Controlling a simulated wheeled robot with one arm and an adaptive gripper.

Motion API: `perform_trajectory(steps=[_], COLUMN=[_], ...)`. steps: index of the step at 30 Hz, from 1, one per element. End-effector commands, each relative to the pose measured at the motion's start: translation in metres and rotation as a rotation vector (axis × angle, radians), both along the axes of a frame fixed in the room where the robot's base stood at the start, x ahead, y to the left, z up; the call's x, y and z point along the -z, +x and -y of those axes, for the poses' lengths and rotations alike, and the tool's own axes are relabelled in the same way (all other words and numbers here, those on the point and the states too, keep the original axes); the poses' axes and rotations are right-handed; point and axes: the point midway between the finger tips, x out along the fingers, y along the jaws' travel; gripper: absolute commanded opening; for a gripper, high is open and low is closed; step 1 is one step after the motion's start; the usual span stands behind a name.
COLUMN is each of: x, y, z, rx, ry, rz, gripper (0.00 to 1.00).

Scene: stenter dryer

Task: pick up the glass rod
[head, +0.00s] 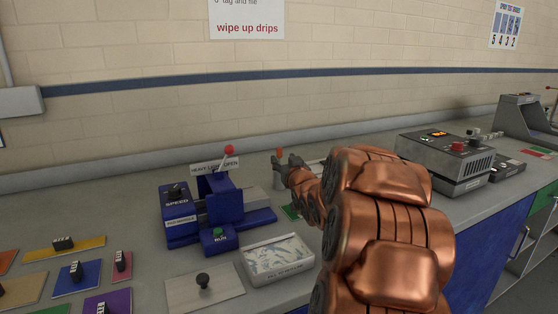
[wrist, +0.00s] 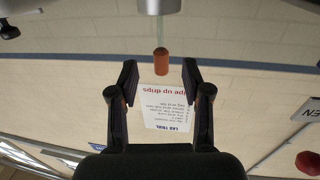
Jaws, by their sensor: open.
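The glass rod (wrist: 160,30) is a thin, pale, clear strip with an orange end cap (wrist: 161,62). In the wrist view, which is upside down, it runs from a grey cylindrical holder (wrist: 158,5) at the top edge. My gripper (wrist: 160,76) is open and empty, with a dark finger on each side of the line of the rod. The cap lies in line with the gap, just past the fingertips, and appears untouched. In the head view the orange cap (head: 279,153) shows just left of my gripper (head: 284,163); the rod's lower part is hard to make out.
A blue machine (head: 222,200) with a red-knobbed lever (head: 229,150) stands left of my gripper. A grey control box (head: 447,160) stands to the right. The tiled wall (head: 150,120) rises behind the bench.

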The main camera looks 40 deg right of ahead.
Motion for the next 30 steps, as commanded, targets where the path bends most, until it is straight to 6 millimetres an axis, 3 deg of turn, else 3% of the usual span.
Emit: perform_trajectory(steps=[15, 24, 30], x=[-0.003, -0.004, -0.004], y=[0.042, 0.045, 0.045], z=[0.021, 0.023, 0.023], rx=[0.001, 0.002, 0.002], ry=[-0.002, -0.002, -0.002], rz=[0.001, 0.004, 0.002], gripper=[0.48, 0.48, 0.29])
